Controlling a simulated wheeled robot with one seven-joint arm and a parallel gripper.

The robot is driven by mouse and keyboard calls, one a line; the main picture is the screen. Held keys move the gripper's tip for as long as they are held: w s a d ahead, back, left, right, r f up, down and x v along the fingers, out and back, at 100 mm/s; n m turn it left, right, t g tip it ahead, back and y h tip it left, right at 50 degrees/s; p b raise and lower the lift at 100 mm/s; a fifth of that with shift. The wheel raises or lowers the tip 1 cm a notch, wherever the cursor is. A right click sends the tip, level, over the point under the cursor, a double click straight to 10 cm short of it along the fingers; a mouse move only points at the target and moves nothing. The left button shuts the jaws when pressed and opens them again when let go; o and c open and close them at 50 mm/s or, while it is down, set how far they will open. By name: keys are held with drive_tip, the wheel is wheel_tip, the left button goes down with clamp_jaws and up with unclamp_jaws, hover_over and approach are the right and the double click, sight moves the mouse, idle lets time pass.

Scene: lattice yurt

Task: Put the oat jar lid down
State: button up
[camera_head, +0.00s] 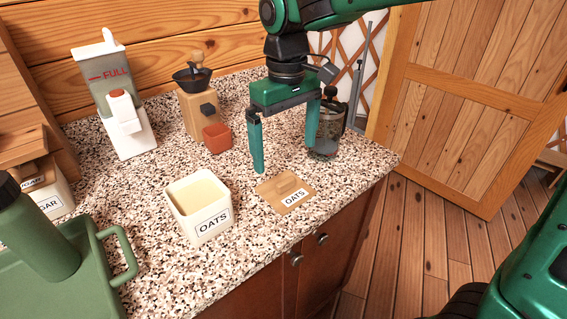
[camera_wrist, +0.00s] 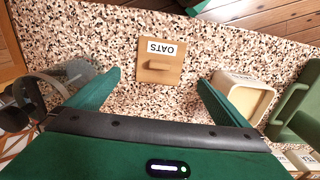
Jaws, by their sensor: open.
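The oat jar lid (camera_head: 285,191) is a flat square wooden lid with a bar handle and an OATS label. It lies on the speckled counter to the right of the open oat jar (camera_head: 200,205), a cream square jar labelled OATS. My gripper (camera_head: 284,170) is open and empty, above and behind the lid, with its fingers pointing down. In the wrist view the lid (camera_wrist: 160,62) lies beyond and between the spread fingers (camera_wrist: 160,80), apart from both. The jar (camera_wrist: 245,97) shows there to the right, beside one finger.
A glass press (camera_head: 329,130) is close to my right finger. A green tray (camera_head: 110,285) with a bottle (camera_head: 38,232) is at left. Counter around the lid is clear.

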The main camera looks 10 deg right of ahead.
wheel_tip(320, 180, up, 2)
drive_tip(key=shift+d, duration=0.1)
drive_tip(key=s+d+f+m, duration=0.1)
drive_tip(key=s+d+m, duration=0.15)
drive_tip(key=d, duration=0.85)
drive_tip(key=s+d+f+m, duration=0.2)
drive_tip(key=d+m, duration=0.2)
drive_tip(key=d, duration=0.6)
drive_tip(key=s+d+f+m, duration=0.3)
drive_tip(key=s+d, duration=0.4)
drive_tip(key=s, duration=0.1)
drive_tip(key=s+d+f+m, duration=0.3)
drive_tip(key=s+d, duration=0.3)
drive_tip(key=s, duration=0.2)
drive_tip(key=shift+s+d+f+m, duration=0.25)
drive_tip(key=shift+d+f+m, duration=0.1)
drive_tip(key=shift+f, duration=0.05)
